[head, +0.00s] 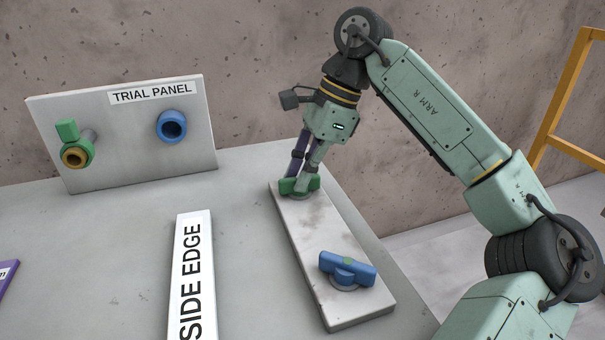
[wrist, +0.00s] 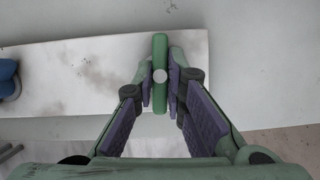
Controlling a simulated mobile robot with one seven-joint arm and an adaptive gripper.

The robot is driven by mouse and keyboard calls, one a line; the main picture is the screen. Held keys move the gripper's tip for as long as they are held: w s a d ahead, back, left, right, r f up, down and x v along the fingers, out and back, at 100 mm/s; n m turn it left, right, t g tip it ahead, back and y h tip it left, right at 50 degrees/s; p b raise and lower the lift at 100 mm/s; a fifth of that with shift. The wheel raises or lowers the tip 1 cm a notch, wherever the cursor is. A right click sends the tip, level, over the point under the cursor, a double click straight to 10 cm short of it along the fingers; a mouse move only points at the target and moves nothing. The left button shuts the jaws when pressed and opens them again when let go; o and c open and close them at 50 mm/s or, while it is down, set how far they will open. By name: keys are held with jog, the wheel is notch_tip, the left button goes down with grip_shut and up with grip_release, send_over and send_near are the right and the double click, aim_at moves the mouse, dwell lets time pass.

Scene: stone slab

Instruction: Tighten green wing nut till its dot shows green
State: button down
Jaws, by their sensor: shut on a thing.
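The green wing nut (head: 288,186) sits at the far end of a pale slab on the table. In the wrist view the green wing nut (wrist: 160,52) shows from above as a long bar with a whitish-grey dot at its middle; the dot does not look green. My gripper (head: 300,180) reaches down from above and is shut on the green wing nut. In the wrist view my gripper's purple-padded fingers (wrist: 161,90) stand on either side of the bar.
A blue wing nut (head: 347,270) with a green dot sits at the slab's near end. The pale slab (head: 312,235) lies along the table's right side. A trial panel (head: 125,150) with green and blue fittings stands at the back left. A "SIDE EDGE" sign (head: 190,285) lies left of the slab.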

jog(key=m+b, duration=0.1)
jog(key=m+t, duration=0.1)
jog(key=m, duration=0.1)
jog(key=shift+s+f+m+t+b, duration=0.1)
jog(key=shift+f+m+t+b, duration=0.05)
jog(key=shift+m+t+b, duration=0.2)
jog(key=shift+s+m+t+b, duration=0.1)
jog(key=shift+m+t+b, duration=0.65)
jog(key=shift+m, duration=1.1)
jog(key=c, duration=1.6)
grip_release()
jog(key=shift+c, duration=0.2)
jog(key=v, duration=1.2)
jog(key=shift+r, duration=0.25)
jog(key=shift+a, duration=0.15)
